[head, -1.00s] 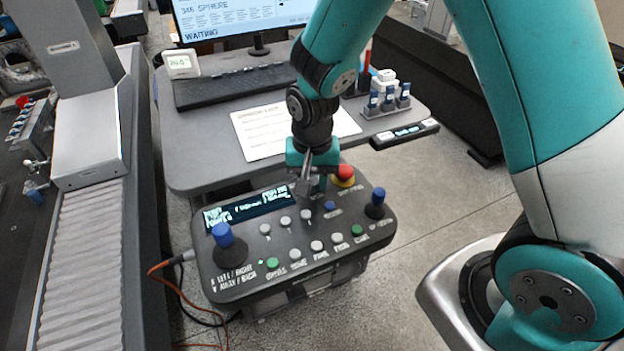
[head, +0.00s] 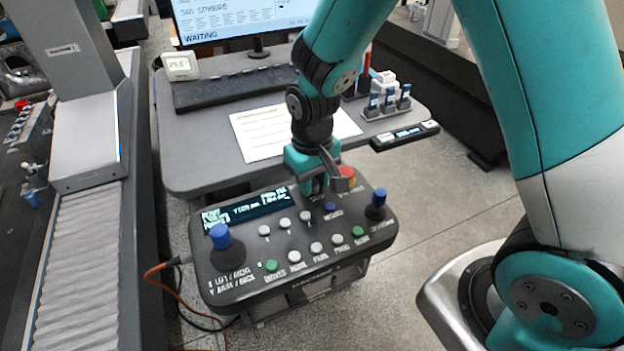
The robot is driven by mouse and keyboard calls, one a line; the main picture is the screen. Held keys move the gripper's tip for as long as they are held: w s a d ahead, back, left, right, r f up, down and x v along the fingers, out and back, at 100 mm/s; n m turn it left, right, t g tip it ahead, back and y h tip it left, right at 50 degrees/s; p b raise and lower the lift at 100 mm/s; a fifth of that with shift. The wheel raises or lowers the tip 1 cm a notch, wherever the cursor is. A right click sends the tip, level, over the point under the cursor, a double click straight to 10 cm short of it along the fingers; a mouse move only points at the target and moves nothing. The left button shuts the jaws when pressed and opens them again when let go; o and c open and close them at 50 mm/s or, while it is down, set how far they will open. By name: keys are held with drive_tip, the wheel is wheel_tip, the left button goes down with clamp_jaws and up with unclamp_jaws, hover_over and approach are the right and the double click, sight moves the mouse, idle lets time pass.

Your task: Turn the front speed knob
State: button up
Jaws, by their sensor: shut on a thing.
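A dark control pendant (head: 225,293) stands in front of the desk. My gripper (head: 316,190) points down at the upper right of its panel, between the screen and the red emergency stop. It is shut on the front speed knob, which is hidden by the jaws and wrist. The red stop button (head: 347,172) is partly covered by the grey piece on my gripper. A small blue button (head: 330,207) shows just below the jaws. The pendant's screen (head: 247,208) is lit, its text too small to read surely.
A blue-topped joystick (head: 221,237) stands at the pendant's left and a smaller one (head: 379,197) at its right. White and green buttons lie between them. The desk (head: 195,150) behind holds a paper sheet (head: 262,135), a keyboard (head: 235,88) and a probe rack (head: 386,105).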

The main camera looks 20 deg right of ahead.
idle(0.3)
drive_tip(key=o, duration=0.9)
drive_tip(key=shift+r, duration=0.15)
wheel_tip(320, 180, up, 17)
drive_tip(key=b, duration=0.3)
drive_tip(key=shift+r, duration=0.1)
drive_tip(key=s+a+f+n+y+b, duration=0.1)
drive_tip(key=s+f, duration=0.1)
drive_tip(key=s, duration=0.4)
drive_tip(key=s+a+f+n+y+b, duration=0.1)
drive_tip(key=s+a+f+n+b, duration=0.1)
drive_tip(key=s, duration=0.4)
drive_tip(key=s+a+f+n+y+b, duration=0.1)
drive_tip(key=s+f+n+y+b, duration=0.1)
drive_tip(key=s, duration=0.4)
drive_tip(key=shift+s+a+f, duration=0.25)
drive_tip(key=shift+a, duration=0.1)
